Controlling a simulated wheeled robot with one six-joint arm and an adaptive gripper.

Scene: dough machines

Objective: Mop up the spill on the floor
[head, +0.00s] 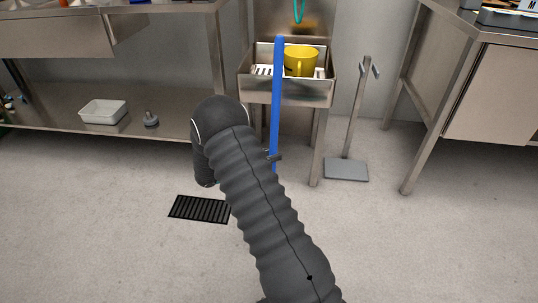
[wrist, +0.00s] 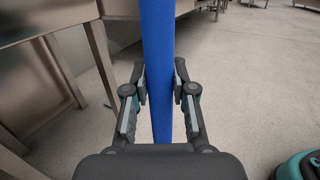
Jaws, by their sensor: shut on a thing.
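A long blue handle (head: 277,90) stands upright in front of the sink in the head view; its lower end is hidden behind my arm. In the wrist view the blue handle (wrist: 158,50) runs from top to bottom between my fingers. My gripper (wrist: 160,88) is shut on the handle, one finger on each side. In the head view only a small part of the gripper (head: 273,156) shows beside my arm. No mop head and no spill can be made out in either view; my arm covers part of the floor.
A steel sink (head: 288,91) holding a yellow bucket (head: 301,60) stands behind the handle. A black floor grate (head: 200,208) lies left of my arm. A floor scale (head: 346,170) stands right of the sink. A green machine (wrist: 298,167) shows at the wrist view's lower right.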

